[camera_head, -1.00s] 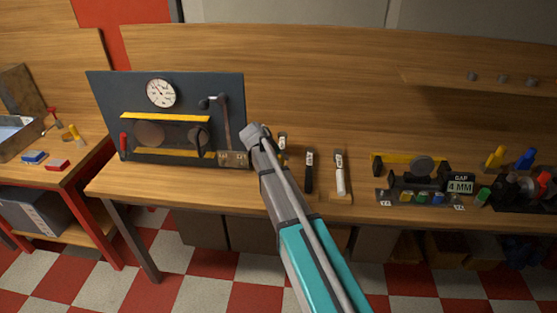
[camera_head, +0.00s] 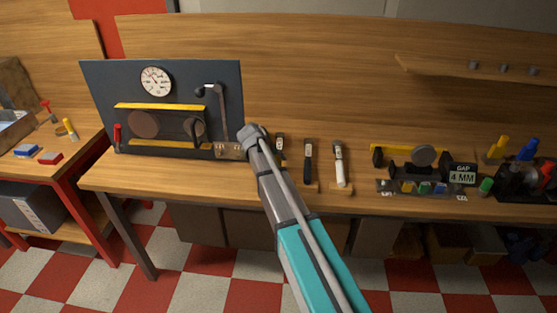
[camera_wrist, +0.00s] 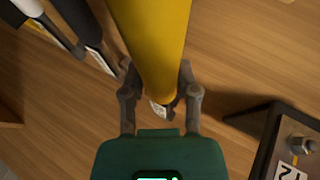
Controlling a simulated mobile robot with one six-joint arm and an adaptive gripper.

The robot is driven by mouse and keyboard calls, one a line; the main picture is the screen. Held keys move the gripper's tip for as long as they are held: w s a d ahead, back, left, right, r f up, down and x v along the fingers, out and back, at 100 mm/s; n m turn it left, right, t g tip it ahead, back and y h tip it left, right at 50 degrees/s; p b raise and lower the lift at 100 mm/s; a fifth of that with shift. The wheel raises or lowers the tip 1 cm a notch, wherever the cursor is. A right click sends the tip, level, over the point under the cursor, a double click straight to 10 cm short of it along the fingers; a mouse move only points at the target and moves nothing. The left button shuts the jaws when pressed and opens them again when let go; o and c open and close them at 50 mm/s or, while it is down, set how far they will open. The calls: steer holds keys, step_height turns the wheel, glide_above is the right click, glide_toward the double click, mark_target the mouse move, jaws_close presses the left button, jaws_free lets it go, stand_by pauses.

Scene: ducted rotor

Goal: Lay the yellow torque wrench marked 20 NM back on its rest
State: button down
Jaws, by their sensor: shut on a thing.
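The yellow torque wrench (camera_wrist: 155,45) fills the top middle of the wrist view. My gripper (camera_wrist: 158,88) is shut on its yellow handle, with one finger on each side. A small pale label (camera_wrist: 159,109) shows just below the handle's end; the 20 NM mark cannot be read. In the head view my own arm hides the gripper and most of the wrench. A small dark and white piece (camera_head: 279,143) shows just right of my wrist there. The yellow wrench's rest is not clearly seen, and I cannot tell whether the wrench touches it.
A black-handled wrench (camera_head: 308,165) and a white-handled wrench (camera_head: 340,165) lie to the right on the bench (camera_head: 240,180). A dark panel with a dial (camera_head: 156,81) stands at left. A gap fixture (camera_head: 420,175) stands at right. A dark block (camera_wrist: 283,145) is at the wrist view's lower right.

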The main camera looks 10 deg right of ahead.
steer(key=shift+f+b, duration=0.35)
steer(key=shift+f, duration=0.2)
steer(key=shift+f+b, duration=0.45)
stand_by(0.3)
steer(key=shift+c, duration=1.3)
jaws_free()
steer(key=shift+s+r, duration=0.1)
